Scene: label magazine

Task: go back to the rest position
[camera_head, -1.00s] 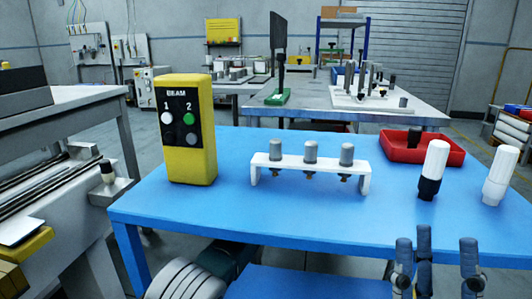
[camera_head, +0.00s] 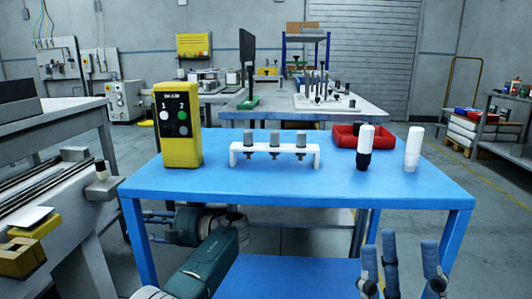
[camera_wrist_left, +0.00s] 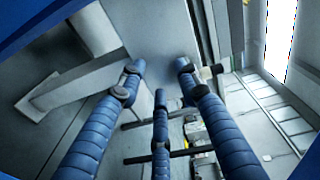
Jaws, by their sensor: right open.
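My right gripper (camera_head: 400,262) is at the bottom right of the head view, in front of the blue table (camera_head: 300,185). Its blue fingers are spread and nothing is between them. My left gripper (camera_wrist_left: 158,85) fills the left wrist view, with its blue segmented fingers apart and empty.
On the blue table stand a yellow button box (camera_head: 178,130), a white rack (camera_head: 274,155) with three grey-capped pieces, two white-topped bottles (camera_head: 365,143) (camera_head: 413,147), and a red tray (camera_head: 345,136). A grey machine bench (camera_head: 50,130) stands at the left. Floor is clear at the right.

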